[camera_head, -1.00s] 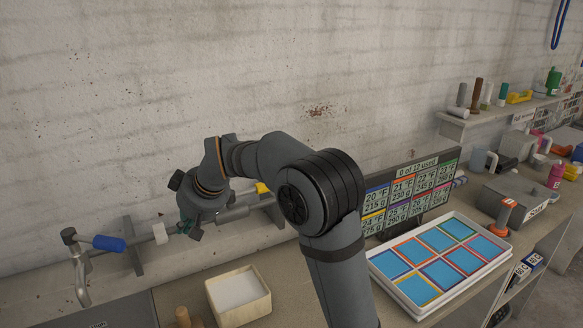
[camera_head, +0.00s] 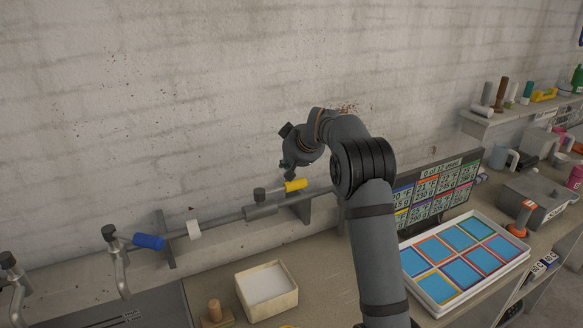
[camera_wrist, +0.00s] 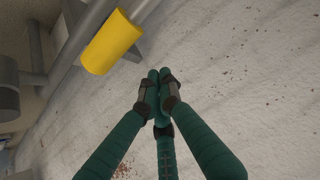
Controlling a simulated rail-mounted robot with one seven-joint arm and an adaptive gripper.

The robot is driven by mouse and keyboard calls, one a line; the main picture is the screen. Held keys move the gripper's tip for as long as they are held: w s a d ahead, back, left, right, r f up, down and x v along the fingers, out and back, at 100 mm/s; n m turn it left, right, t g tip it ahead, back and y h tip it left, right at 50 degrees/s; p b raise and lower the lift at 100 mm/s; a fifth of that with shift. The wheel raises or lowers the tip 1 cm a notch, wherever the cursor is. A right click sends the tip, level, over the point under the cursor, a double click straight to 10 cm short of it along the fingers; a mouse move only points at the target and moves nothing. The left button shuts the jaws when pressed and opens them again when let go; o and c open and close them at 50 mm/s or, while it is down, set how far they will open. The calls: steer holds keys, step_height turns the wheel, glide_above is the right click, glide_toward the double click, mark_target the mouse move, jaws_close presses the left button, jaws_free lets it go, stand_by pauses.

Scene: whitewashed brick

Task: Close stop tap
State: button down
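A grey pipe (camera_head: 227,219) runs along the wall. A tap with a yellow handle (camera_head: 296,185) sits on it at the right, its handle lying roughly along the pipe. A blue handle (camera_head: 149,241) belongs to a tap farther left. Which of them is the stop tap is not labelled. My gripper (camera_head: 288,174) is just above and beside the yellow handle, apart from it. In the wrist view my gripper's green fingers (camera_wrist: 156,88) are together with nothing between them, and the yellow handle (camera_wrist: 112,42) lies to their upper left.
A white block (camera_head: 194,229) and brackets sit along the pipe. Below are a wooden box with white contents (camera_head: 267,287) and a wooden knob (camera_head: 214,312). A tray of coloured squares (camera_head: 468,252) and a display board (camera_head: 441,185) stand to the right. The wall above is clear.

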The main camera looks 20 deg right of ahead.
mark_target(281, 189)
steer(key=s, duration=0.1)
steer(key=s+f, duration=0.1)
steer(key=s, duration=0.1)
steer(key=shift+s+f, duration=0.1)
steer(key=shift+f, duration=0.25)
steer(key=shift+s+r, duration=0.1)
steer(key=shift+d, duration=0.1)
